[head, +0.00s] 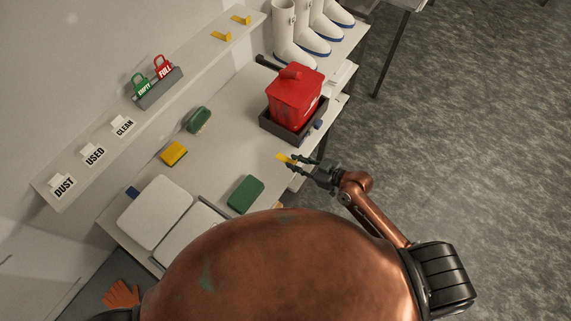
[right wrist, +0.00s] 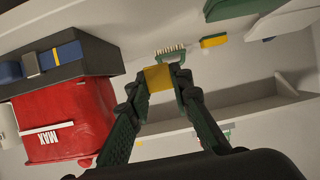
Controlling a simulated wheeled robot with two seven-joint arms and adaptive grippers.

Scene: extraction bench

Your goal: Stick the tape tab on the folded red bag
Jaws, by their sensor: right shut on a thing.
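The red bag (head: 296,98) stands folded in a dark tray (head: 287,129) on the bench, its top bunched toward the back. In the right wrist view the red bag (right wrist: 70,122) shows at left with a white MAX mark. My right gripper (head: 303,162) is at the bench's right edge, in front of the bag and apart from it. It is shut on a yellow tape tab (head: 284,158), which sticks out from the fingertips toward the bench. The tab (right wrist: 158,77) also shows between the fingertips in the right wrist view. My left gripper is not in view.
A green pad (head: 246,194), a yellow sponge (head: 174,153) and a green brush (head: 199,120) lie on the bench. White boots (head: 290,38) stand behind the bag. A shelf (head: 180,90) with labels runs along the wall. The bench between brush and tray is clear.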

